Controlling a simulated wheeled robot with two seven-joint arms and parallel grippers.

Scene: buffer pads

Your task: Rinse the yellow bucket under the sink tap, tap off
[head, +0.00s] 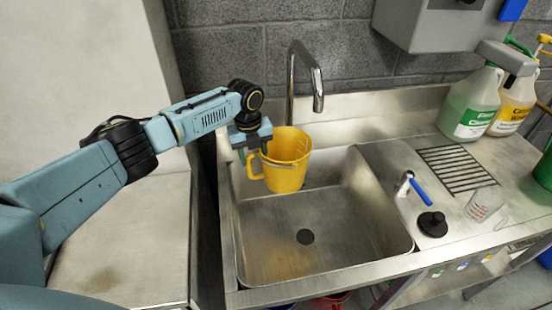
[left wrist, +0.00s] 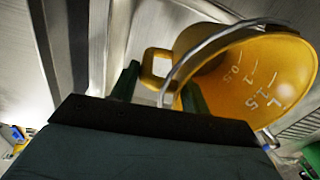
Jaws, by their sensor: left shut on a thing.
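The yellow bucket (head: 287,172) hangs over the back left of the steel sink basin (head: 300,235), roughly upright. Its rim is a little below and left of the chrome tap spout (head: 317,98), and no water stream shows. My left gripper (head: 254,153) is shut on the bucket at its left side, by the handle. In the left wrist view the bucket (left wrist: 262,90) shows its inner scale marks and wire bail, with the handle loop between my fingers (left wrist: 158,85). A blue lever (head: 421,192) on a chrome valve stands right of the basin. My right gripper is out of view.
A black plug (head: 432,223), a clear measuring cup (head: 484,204) and a drain grate (head: 457,168) are on the right counter. Green (head: 469,103) and yellow (head: 513,102) jugs stand at the back right. The basin floor is clear around its drain.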

